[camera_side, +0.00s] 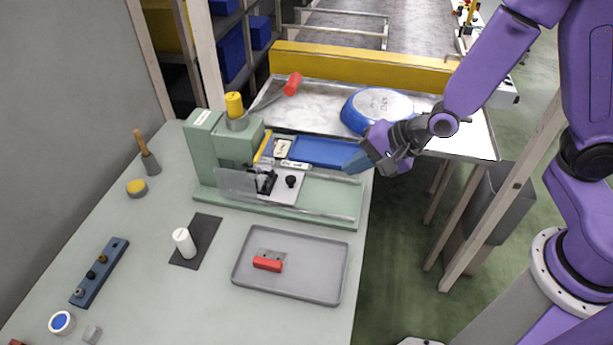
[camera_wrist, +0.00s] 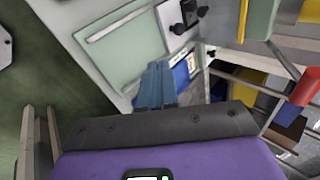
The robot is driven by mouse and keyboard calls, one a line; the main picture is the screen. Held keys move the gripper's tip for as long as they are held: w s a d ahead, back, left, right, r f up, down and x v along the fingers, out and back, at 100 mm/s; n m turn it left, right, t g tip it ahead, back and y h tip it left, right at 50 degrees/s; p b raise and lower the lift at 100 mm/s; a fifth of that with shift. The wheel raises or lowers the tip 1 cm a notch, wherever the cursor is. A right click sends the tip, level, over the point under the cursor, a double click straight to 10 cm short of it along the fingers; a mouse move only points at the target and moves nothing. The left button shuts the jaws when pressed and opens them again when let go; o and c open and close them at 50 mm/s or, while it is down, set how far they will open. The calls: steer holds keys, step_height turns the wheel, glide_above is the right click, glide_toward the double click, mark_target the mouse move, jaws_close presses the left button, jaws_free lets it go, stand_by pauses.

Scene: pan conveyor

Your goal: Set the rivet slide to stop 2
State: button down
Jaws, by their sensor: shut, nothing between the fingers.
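The rivet slide is a pale plate (camera_side: 300,191) with a black knob (camera_side: 291,181) on the green press base (camera_side: 325,199). It sits left of the base's middle, close to the press column (camera_side: 239,141). The plate (camera_wrist: 174,23) and knob (camera_wrist: 202,11) also show at the top of the wrist view. My gripper (camera_side: 355,162) is shut and empty, right of the slide and apart from the knob. Its blue fingers (camera_wrist: 156,84) point towards the press in the wrist view. Stop marks are too small to read, so I cannot tell which stop the slide is at.
A clear guard (camera_side: 236,184) stands in front of the slide's left part. A blue tray (camera_side: 324,151) lies behind it. A grey tray (camera_side: 315,278) stands in front.

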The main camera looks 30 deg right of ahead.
mark_target(290, 180)
steer(key=x, duration=1)
steer(key=shift+w+a+f, duration=0.2)
steer(key=shift+w+a, duration=0.4)
steer(key=shift+w, duration=0.3)
steer(key=shift+w+a+f, duration=0.15)
steer(key=shift+w+a, duration=0.4)
steer(key=shift+w, duration=0.15)
steer(key=shift+w+a, duration=1.3)
steer(key=shift+w, duration=0.05)
